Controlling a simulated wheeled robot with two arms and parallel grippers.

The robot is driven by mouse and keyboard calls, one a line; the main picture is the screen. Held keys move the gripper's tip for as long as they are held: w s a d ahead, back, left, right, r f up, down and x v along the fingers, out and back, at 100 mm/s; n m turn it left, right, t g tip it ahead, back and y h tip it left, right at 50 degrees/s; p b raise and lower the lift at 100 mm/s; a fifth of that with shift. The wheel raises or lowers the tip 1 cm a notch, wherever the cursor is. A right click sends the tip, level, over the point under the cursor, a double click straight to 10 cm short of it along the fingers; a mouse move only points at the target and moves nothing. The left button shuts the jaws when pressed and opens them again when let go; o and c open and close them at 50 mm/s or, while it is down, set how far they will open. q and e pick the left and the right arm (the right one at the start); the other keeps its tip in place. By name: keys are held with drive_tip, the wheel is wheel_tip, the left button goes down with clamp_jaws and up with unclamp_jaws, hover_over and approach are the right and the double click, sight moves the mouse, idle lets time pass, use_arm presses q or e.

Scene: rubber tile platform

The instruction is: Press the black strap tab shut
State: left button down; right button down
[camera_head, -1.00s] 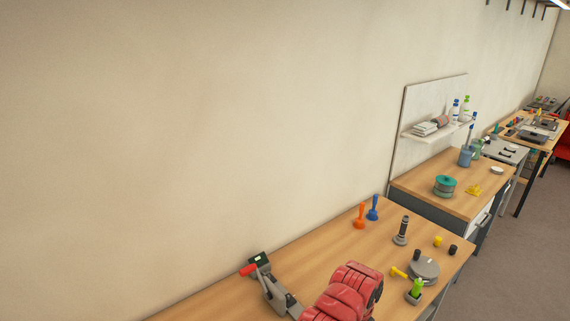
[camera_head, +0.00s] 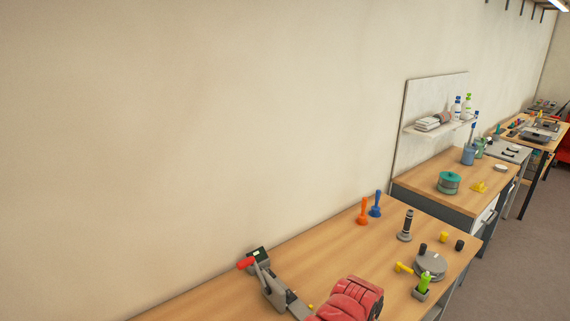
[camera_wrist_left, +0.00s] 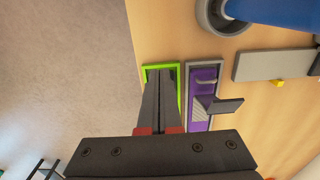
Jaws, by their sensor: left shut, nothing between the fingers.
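In the left wrist view my left gripper (camera_wrist_left: 163,72) is shut and empty, its dark fingers pointing away from the camera. Its fingertips lie in line with a bright green frame (camera_wrist_left: 180,92) and hide most of what is inside it; I cannot tell whether they touch. Just right of it is a purple panel (camera_wrist_left: 201,77) in a grey frame. A dark tab (camera_wrist_left: 226,105) sticks out from this panel to the right; I cannot tell whether it is the black strap tab. My right gripper shows in no view.
In the head view the bench (camera_head: 340,245) holds a red ribbed object (camera_head: 350,299), a red-handled grey device (camera_head: 272,285) and several small items.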

use_arm(q)
drive_tip(key=shift+f+b, duration=1.9)
drive_tip(key=shift+b, duration=0.05)
idle(0.4)
wheel_tip(320, 180, up, 8)
drive_tip(key=p, duration=0.6)
drive_tip(key=shift+p, duration=0.3)
